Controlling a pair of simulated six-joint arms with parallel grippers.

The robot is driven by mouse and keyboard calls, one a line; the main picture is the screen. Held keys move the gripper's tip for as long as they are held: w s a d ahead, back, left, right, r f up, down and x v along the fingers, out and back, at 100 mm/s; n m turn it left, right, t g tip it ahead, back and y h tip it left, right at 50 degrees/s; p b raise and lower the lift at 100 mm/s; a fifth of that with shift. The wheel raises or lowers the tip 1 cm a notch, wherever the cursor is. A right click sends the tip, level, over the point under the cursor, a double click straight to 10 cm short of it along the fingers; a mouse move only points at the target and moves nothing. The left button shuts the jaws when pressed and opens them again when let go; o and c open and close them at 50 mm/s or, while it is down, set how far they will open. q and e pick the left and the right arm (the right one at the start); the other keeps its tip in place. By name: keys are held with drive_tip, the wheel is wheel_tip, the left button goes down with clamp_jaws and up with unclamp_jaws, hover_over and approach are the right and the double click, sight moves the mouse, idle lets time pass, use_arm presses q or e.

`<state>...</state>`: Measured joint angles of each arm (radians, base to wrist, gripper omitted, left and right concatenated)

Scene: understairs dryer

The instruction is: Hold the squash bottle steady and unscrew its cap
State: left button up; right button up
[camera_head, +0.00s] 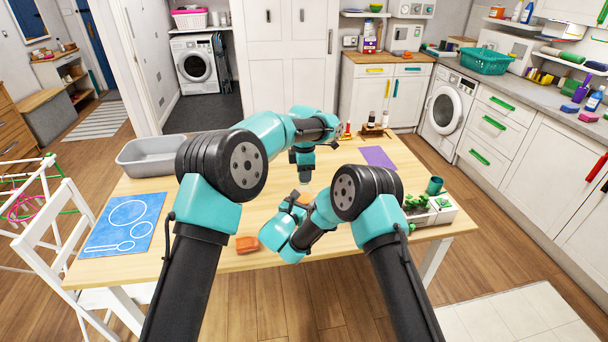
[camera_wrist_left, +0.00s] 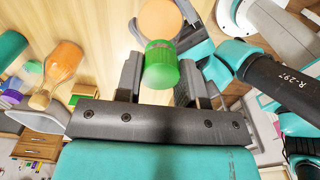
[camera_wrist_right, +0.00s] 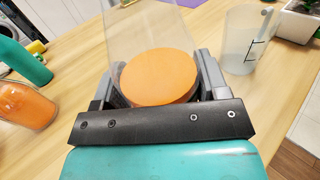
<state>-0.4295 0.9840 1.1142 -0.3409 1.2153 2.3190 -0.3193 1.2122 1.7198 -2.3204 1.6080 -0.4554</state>
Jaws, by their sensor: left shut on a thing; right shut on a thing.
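The squash bottle (camera_wrist_right: 158,78) is clear with orange contents and stands between the fingers of my right gripper (camera_wrist_right: 160,92), which is shut on its body. The green cap (camera_wrist_left: 162,64) lies between the fingers of my left gripper (camera_wrist_left: 160,80), which is shut on it. The orange of the bottle (camera_wrist_left: 166,20) shows just beyond the cap in the left wrist view. I cannot tell whether the cap is still threaded on the neck. In the head view my left gripper (camera_head: 304,174) points down above the bottle, and my right arm hides most of the bottle.
A clear measuring jug (camera_wrist_right: 245,42) stands close to the right gripper. A grey basin (camera_head: 152,158), a blue mat (camera_head: 125,226), an orange block (camera_head: 247,244), a purple sheet (camera_head: 378,158) and a planter (camera_head: 420,207) are on the table.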

use_arm(q)
drive_tip(key=shift+r, duration=0.8)
drive_tip(key=shift+r, duration=1.95)
use_arm(e)
drive_tip(key=o, duration=1.8)
drive_tip(key=v, duration=1.2)
